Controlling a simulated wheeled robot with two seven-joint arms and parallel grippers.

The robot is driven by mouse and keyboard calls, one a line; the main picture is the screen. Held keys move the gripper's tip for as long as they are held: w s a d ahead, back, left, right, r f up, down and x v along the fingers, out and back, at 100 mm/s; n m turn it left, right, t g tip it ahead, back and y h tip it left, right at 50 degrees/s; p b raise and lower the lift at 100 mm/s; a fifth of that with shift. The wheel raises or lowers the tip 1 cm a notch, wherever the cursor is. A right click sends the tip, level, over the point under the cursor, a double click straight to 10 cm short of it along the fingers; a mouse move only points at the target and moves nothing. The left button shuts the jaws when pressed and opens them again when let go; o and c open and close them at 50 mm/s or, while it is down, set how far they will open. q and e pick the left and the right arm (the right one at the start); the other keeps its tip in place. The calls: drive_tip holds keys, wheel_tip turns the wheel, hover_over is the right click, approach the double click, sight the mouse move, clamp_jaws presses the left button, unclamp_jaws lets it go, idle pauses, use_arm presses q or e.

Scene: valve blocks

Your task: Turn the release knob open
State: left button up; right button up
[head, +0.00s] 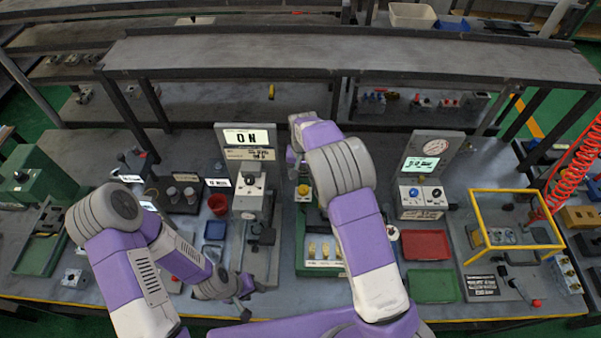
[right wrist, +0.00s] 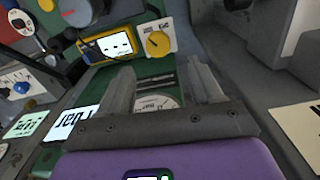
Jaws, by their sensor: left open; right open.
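A yellow knob (right wrist: 158,43) with a dark pointer line sits on a white plate in the right wrist view. It stands beyond my open right gripper (right wrist: 160,84), apart from the fingertips. A yellow knob also shows in the head view (head: 303,190), on the green valve block. No readable label confirms which knob is the release knob. In the head view my right gripper is mostly hidden behind its own arm. My left gripper (head: 246,297) is open and empty, low over the table's front left of the green block.
A yellow-framed display (right wrist: 107,45) stands left of the knob, and a white round gauge (right wrist: 155,103) shows between my right fingers. The grey "ON" panel (head: 247,140) stands left of my right arm. Red (head: 426,245) and green (head: 433,286) trays lie right of it.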

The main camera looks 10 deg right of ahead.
sight(303, 189)
drive_tip(key=f, duration=0.6)
drive_tip(key=shift+s+f+p, duration=0.35)
drive_tip(key=shift+s+f, duration=0.05)
drive_tip(key=shift+w, duration=0.1)
drive_tip(key=shift+c, duration=0.5)
drive_tip(key=c, duration=1)
